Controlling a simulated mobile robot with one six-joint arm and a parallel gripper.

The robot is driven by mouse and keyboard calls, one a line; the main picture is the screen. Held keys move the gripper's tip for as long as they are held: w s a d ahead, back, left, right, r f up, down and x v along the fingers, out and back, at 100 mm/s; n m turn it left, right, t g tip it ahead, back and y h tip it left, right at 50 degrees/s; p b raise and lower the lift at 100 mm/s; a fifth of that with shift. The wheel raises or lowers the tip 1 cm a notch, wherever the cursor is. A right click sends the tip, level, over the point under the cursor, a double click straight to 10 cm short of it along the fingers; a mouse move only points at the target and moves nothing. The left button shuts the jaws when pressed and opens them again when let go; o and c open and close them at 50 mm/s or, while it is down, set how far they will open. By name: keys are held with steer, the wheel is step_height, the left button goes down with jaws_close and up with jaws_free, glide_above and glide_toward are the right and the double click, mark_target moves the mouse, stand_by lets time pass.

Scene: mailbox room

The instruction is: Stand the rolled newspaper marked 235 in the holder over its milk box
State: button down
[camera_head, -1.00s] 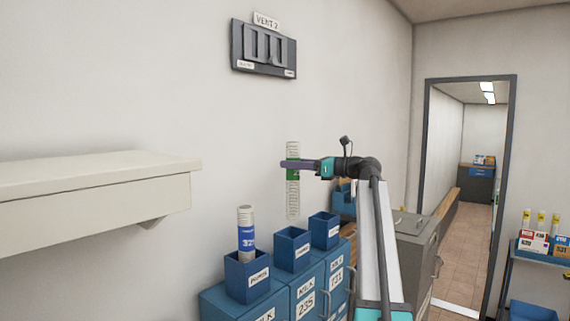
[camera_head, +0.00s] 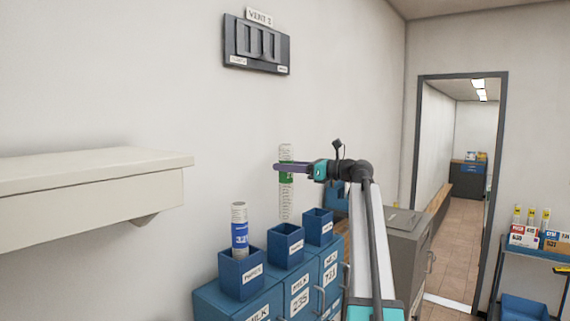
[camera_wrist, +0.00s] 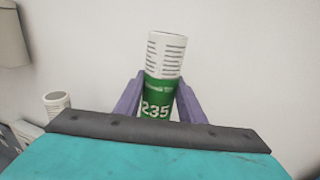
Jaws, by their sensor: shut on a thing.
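The rolled newspaper (camera_head: 285,205) is white print with a green band; the band reads 235 in the wrist view (camera_wrist: 155,108). My gripper (camera_head: 285,167) is shut on it at the band and holds it upright in the air. The milk box marked 235 (camera_head: 299,299) is blue, in the middle of the row. An open blue holder (camera_head: 286,247) stands on top of it and shows no roll. The newspaper's lower end is above that holder in the picture; the gap and depth are hard to judge.
The left holder (camera_head: 241,278) has a blue-banded roll (camera_head: 239,230) standing in it. The right holder (camera_head: 318,228) shows no roll. A cream shelf (camera_head: 90,200) juts out at left. A grey cabinet (camera_head: 405,245) stands right of my arm. A doorway opens at right.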

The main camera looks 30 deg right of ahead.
mark_target(287, 200)
steer(key=shift+f+b, duration=0.55)
steer(key=shift+f, duration=3.35)
steer(key=shift+f+b, duration=1.55)
steer(key=shift+f, duration=0.45)
steer(key=c, duration=1.1)
jaws_free()
steer(key=b+v, duration=0.4)
steer(key=v, duration=1)
steer(key=shift+a, duration=0.1)
